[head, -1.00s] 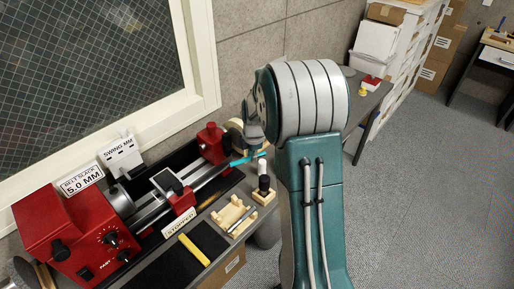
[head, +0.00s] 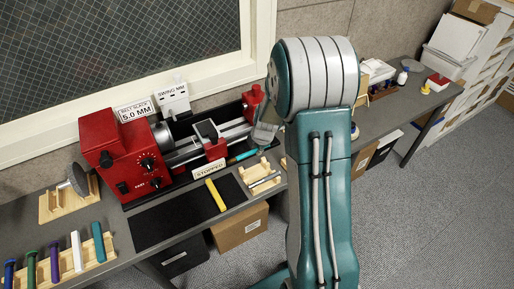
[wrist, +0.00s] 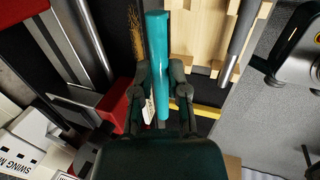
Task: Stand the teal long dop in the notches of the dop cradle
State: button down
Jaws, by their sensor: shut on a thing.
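The teal long dop (wrist: 157,55) is held between the two fingers of my gripper (wrist: 158,80) in the wrist view, its far end sticking out beyond the fingertips. In the head view the dop (head: 243,156) shows just behind the dop cradle, and the gripper (head: 262,140) is partly hidden by my arm. The pale wooden dop cradle (head: 256,181) stands on the bench with a grey metal rod (head: 266,180) lying on it. In the wrist view the cradle (wrist: 205,35) is right of the dop, which appears apart from it.
A red lathe (head: 115,150) stands behind a black mat (head: 165,217) bearing a yellow bar (head: 216,195). A "STOPPED" sign (head: 209,169) stands near the cradle. A wooden rack (head: 100,263) at lower left holds several coloured dops. My arm hides the bench right of the cradle.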

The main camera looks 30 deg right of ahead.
jog(key=shift+d+f, duration=0.2)
jog(key=shift+f, duration=0.8)
jog(key=shift+a+f, duration=0.15)
jog(key=shift+f, duration=1.75)
jog(key=shift+f, duration=0.85)
jog(key=c, duration=0.6)
grip_release()
jog(key=shift+o, duration=0.2)
jog(key=v, duration=1.2)
jog(key=shift+s+f, duration=0.1)
jog(key=shift+s, duration=0.05)
